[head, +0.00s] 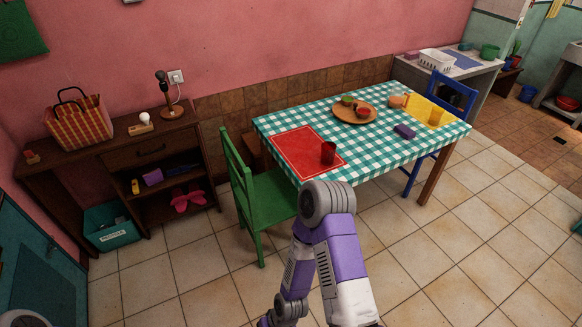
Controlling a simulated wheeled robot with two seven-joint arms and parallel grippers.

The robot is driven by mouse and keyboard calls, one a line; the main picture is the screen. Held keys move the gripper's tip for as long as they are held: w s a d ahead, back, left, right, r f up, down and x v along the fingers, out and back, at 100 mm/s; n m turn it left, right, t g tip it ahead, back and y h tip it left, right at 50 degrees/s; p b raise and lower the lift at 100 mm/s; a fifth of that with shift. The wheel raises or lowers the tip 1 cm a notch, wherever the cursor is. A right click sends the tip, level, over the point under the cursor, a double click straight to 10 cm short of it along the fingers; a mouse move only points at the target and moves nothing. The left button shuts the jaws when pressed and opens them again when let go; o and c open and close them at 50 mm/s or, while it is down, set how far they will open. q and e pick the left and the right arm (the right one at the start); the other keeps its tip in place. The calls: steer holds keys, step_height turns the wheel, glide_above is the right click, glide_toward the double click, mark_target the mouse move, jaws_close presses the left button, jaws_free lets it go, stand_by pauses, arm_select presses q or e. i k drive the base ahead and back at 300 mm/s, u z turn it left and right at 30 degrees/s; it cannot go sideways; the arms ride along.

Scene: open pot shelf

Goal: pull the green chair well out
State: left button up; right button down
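The green chair (268,196) stands at the left end of the table (285,126), with its slatted back to the left. Its seat reaches to the table's end, and part of its right side is hidden behind my purple and white arm. That arm bends at a grey joint in front of the chair and table, and its lower end runs down to the bottom edge. Neither of my grippers can be made out in the head view.
A dark wooden sideboard (130,150) stands left of the chair, with a teal bin (110,228) at its foot. A blue chair (452,92) is at the table's far right end. Tiled floor (185,275) is open in front of the sideboard and chair.

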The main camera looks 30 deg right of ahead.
mark_target(267, 199)
steer(key=z, duration=0.35)
steer(key=i, duration=0.95)
steer(key=z, duration=0.2)
steer(key=k, duration=0.5)
steer(key=z, duration=0.3)
steer(key=i, duration=0.95)
steer(key=u, duration=0.35)
